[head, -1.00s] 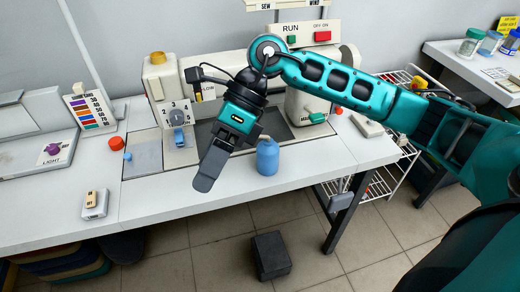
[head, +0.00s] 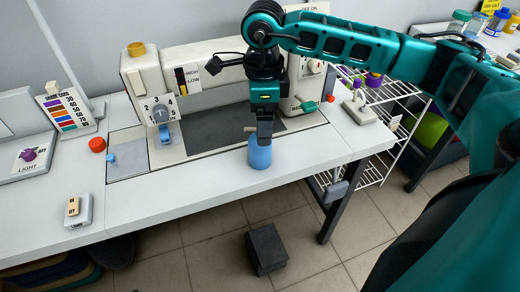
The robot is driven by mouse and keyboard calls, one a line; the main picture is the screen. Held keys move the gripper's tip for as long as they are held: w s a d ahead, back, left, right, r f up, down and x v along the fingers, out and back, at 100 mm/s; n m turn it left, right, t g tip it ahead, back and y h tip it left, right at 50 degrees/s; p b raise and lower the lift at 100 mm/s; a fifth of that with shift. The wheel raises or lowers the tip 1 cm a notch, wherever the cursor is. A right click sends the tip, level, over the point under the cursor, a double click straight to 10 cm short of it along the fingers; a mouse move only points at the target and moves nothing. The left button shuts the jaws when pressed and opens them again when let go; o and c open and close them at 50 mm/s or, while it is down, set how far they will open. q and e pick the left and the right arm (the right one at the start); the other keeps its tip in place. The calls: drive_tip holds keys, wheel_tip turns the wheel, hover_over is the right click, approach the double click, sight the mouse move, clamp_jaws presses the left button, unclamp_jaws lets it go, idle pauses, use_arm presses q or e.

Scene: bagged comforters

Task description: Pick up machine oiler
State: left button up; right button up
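The machine oiler appears to be the small blue bottle (head: 260,155), standing upright near the front edge of the sewing table. My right gripper (head: 264,138) points straight down over it, and the fingers hide the bottle's top. The gripper is seen edge-on, so I cannot tell whether its fingers are apart, shut, or touching the bottle. My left gripper is not in view.
The sewing machine (head: 140,85) stands close behind the bottle. A red knob (head: 97,145) and a small switch box (head: 78,211) sit to the left. The white tabletop (head: 180,200) is clear in front. A dark pedal (head: 266,249) is on the floor.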

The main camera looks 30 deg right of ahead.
drive_tip(key=f, duration=0.5)
drive_tip(key=shift+a, duration=0.4)
drive_tip(key=shift+c, duration=0.3)
drive_tip(key=c, duration=1.1)
